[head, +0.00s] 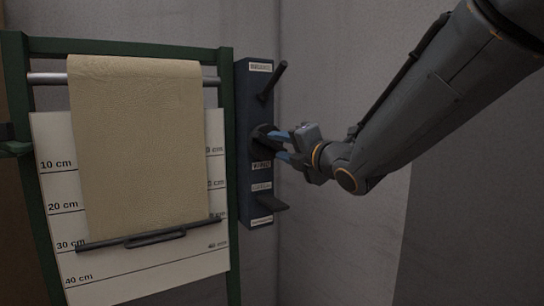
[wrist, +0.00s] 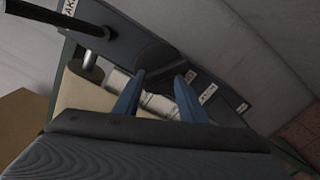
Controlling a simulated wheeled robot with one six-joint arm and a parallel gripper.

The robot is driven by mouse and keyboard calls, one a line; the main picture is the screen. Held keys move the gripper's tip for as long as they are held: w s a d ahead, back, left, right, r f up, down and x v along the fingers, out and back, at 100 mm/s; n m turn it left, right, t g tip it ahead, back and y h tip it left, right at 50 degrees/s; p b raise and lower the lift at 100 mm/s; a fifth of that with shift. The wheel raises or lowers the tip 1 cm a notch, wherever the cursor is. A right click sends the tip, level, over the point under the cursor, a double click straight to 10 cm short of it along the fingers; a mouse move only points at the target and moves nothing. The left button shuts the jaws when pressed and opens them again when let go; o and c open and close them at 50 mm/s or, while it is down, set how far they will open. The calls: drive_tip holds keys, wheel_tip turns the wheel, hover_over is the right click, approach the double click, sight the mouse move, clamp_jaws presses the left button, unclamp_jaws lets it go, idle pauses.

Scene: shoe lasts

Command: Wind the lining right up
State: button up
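The tan lining (head: 140,140) hangs from a metal roller (head: 48,79) in a green frame (head: 228,180). Its lower edge carries a dark bar with a handle (head: 155,238), near the 30 cm mark of the white scale board (head: 130,285). A dark blue control box (head: 258,205) stands right of the frame, with a round dark knob (head: 262,136) at mid-height. My gripper (head: 275,145) reaches the knob from the right. In the wrist view my gripper (wrist: 160,76) has its blue fingers apart, with the knob (wrist: 155,55) at their tips. Contact is unclear.
Small labels on the box are mostly unreadable. A grey wall (head: 335,235) stands close behind; space right of the box is clear apart from my arm.

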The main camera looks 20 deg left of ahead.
drive_tip(key=shift+n+b, duration=0.5)
drive_tip(key=n+b, duration=0.1)
drive_tip(key=b, duration=0.2)
drive_tip(key=shift+f+n, duration=0.2)
drive_tip(key=shift+n, duration=0.2)
drive_tip(key=n+b, duration=0.2)
drive_tip(key=b, duration=0.2)
drive_tip(key=shift+n, duration=0.3)
drive_tip(key=shift+r+n+b, duration=0.15)
drive_tip(key=shift+n+b, duration=0.65)
drive_tip(key=shift+b, duration=0.3)
